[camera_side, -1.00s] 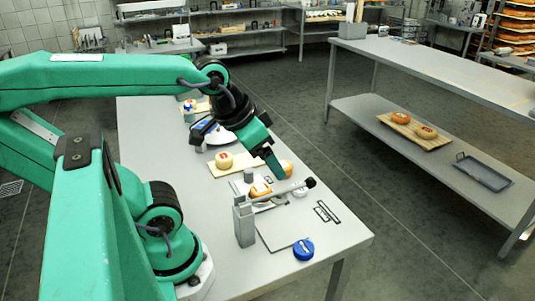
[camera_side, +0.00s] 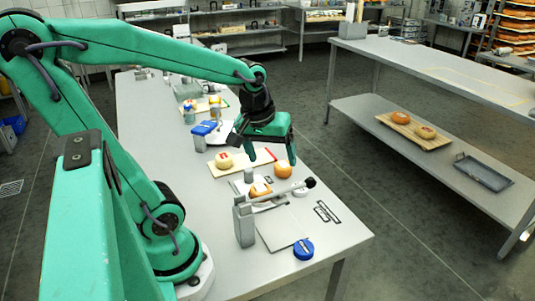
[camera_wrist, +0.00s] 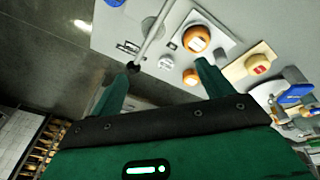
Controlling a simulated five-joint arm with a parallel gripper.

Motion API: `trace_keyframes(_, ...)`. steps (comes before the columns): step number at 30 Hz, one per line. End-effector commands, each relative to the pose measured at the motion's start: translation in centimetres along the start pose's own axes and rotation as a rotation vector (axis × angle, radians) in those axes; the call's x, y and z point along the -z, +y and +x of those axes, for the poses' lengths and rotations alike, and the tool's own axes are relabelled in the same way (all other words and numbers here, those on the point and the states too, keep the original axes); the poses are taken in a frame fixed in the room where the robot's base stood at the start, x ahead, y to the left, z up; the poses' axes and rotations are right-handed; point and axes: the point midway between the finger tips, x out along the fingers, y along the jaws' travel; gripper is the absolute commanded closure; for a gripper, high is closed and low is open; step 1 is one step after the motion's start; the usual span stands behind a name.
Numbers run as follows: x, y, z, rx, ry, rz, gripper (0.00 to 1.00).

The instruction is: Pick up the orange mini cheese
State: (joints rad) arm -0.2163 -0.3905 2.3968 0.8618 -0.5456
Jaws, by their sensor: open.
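A small orange cheese (camera_side: 283,171) sits on the grey table, just right of a wooden board. It also shows in the wrist view (camera_wrist: 191,77), close beside the right finger. My gripper (camera_side: 271,158) is open and empty above the table, its fingers pointing down. In the side view the right fingertip is over the orange cheese; I cannot tell the exact height gap. In the wrist view my gripper (camera_wrist: 167,66) has its fingers wide apart, with the cheese near the right fingertip rather than midway between them.
Another orange cheese (camera_side: 260,190) sits on a slicer-like device with a long lever (camera_side: 292,189) near my gripper. A pale cheese (camera_side: 224,160) with a red label is on the wooden board (camera_side: 243,166). A blue round object (camera_side: 303,249) lies at the front.

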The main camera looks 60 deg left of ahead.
Motion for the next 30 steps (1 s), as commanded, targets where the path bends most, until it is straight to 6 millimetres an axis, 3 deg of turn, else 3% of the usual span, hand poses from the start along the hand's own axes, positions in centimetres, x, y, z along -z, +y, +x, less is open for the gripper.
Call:
trace_keyframes(9, 3.2, -3.1, 4.9, 0.12, -0.092, -0.498, 0.2)
trace_keyframes(16, 4.6, -5.7, 8.2, 0.203, -0.133, -0.81, 0.2)
trace_keyframes(22, 5.1, -6.8, 9.5, 0.239, -0.145, -0.944, 0.2)
trace_keyframes(30, 5.0, -7.0, 9.9, 0.245, -0.147, -0.963, 0.2)
